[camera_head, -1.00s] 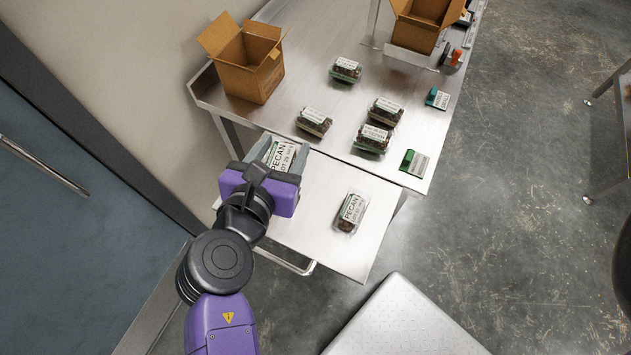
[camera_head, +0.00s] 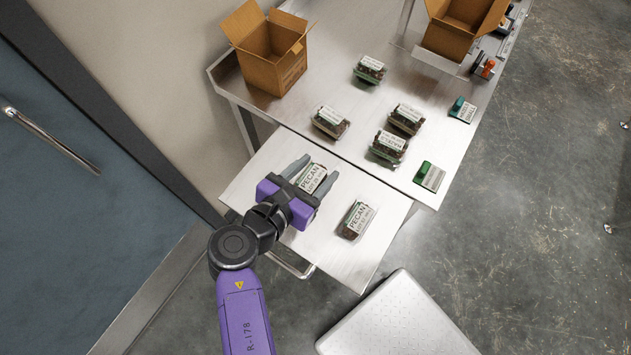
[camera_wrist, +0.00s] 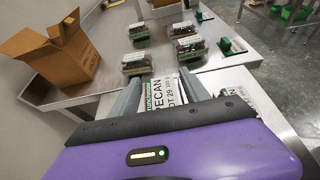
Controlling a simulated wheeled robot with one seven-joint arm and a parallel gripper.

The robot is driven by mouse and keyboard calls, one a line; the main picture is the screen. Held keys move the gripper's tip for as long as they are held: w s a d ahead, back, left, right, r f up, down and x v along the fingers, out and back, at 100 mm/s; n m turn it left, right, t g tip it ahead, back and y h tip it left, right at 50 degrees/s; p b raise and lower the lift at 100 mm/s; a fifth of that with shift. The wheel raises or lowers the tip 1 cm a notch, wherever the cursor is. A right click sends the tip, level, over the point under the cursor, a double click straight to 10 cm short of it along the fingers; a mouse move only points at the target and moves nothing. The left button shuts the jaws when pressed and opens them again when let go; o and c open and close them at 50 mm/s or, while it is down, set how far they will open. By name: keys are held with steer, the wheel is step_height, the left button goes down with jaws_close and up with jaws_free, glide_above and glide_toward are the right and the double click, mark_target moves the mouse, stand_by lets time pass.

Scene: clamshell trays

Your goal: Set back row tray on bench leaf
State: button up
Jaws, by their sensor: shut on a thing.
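My gripper (camera_head: 318,170) is shut on a clear clamshell tray (camera_head: 312,180) with a white and green PECAN label. The held tray also shows between the fingers in the wrist view (camera_wrist: 167,98). It is over the left part of the bench leaf (camera_head: 262,172), the lower bare metal panel. I cannot tell whether the tray touches the leaf. A second PECAN tray (camera_head: 356,219) rests on the leaf to the right. On the bench stand more trays: one at the back (camera_head: 370,69), one at the left (camera_head: 331,121), and two at the right (camera_head: 405,118) (camera_head: 389,147).
An open cardboard box (camera_head: 272,65) stands at the bench's left end, another (camera_head: 455,42) at the back right. The leaf is bare in front of and between the two trays.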

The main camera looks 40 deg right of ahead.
mark_target(315, 185)
steer(key=shift+f, duration=3.1)
steer(key=shift+f, duration=0.1)
steer(key=o, duration=1.5)
steer(key=shift+c, duration=0.2)
steer(key=b+v, duration=0.2)
steer(key=v, duration=1)
steer(key=shift+b, duration=0.35)
steer(key=shift+a, duration=0.1)
